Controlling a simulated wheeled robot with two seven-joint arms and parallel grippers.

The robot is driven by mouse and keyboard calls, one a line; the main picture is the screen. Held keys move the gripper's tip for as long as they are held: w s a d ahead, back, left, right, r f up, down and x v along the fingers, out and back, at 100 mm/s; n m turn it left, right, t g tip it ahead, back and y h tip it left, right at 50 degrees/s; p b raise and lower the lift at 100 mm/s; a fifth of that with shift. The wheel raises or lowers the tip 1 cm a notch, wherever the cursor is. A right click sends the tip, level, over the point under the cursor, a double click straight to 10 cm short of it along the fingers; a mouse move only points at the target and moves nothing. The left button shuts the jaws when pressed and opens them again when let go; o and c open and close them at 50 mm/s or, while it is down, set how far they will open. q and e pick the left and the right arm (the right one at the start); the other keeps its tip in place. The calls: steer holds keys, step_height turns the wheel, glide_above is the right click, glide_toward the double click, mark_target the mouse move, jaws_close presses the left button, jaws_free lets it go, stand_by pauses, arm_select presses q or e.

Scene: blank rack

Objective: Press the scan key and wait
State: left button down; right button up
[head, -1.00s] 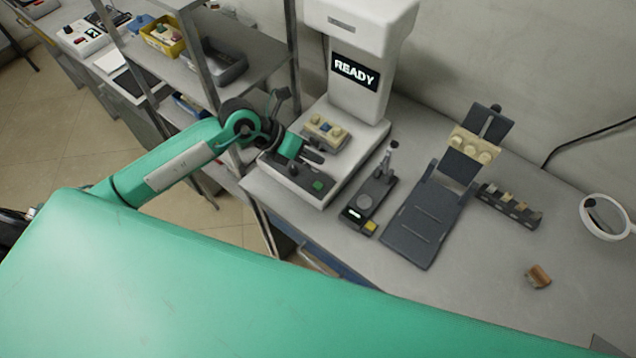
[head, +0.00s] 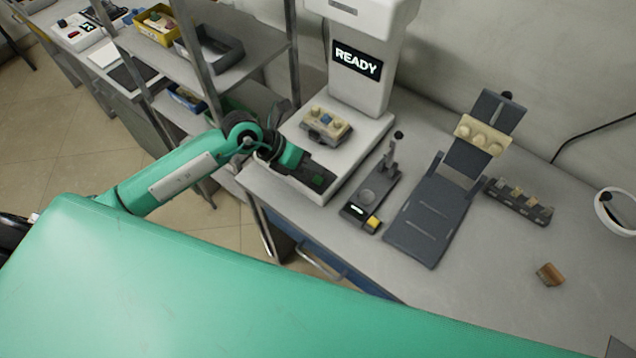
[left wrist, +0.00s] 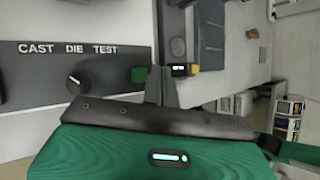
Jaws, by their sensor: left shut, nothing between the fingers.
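The white scanner (head: 362,90) stands at the back of the bench with a lit screen (head: 357,60) reading READY. A green key (head: 318,180) is on the dark panel at its front base, and it also shows in the left wrist view (left wrist: 138,74). A beige block with round knobs (head: 326,123) sits on the scanner's bed. My left gripper (head: 304,166) is shut and empty over the panel, close beside the green key. In the left wrist view its fingertips (left wrist: 161,72) are just right of the key; contact cannot be told. My right gripper is out of view.
The panel (left wrist: 50,65) reads CAST DIE TEST and has a dark knob (left wrist: 76,82). Right of the scanner are a small device with a yellow button (head: 373,224), a dark stand (head: 425,225), and a rack of small pieces (head: 517,201). Shelving (head: 225,68) stands left, near my arm.

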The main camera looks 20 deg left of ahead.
mark_target(324, 179)
arm_select(q)
steer(key=shift+f, duration=0.85)
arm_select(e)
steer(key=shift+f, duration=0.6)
arm_select(q)
steer(key=shift+b, duration=0.3)
stand_by(0.4)
steer(key=shift+f, duration=0.4)
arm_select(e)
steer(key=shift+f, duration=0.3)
arm_select(q)
steer(key=shift+f+b, duration=0.5)
steer(key=shift+b, duration=0.1)
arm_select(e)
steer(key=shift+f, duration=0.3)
arm_select(q)
steer(key=shift+r, duration=0.1)
steer(key=shift+r+p, duration=0.7)
steer(key=shift+r, duration=0.15)
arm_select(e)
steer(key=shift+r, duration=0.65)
arm_select(q)
steer(key=shift+r, duration=0.1)
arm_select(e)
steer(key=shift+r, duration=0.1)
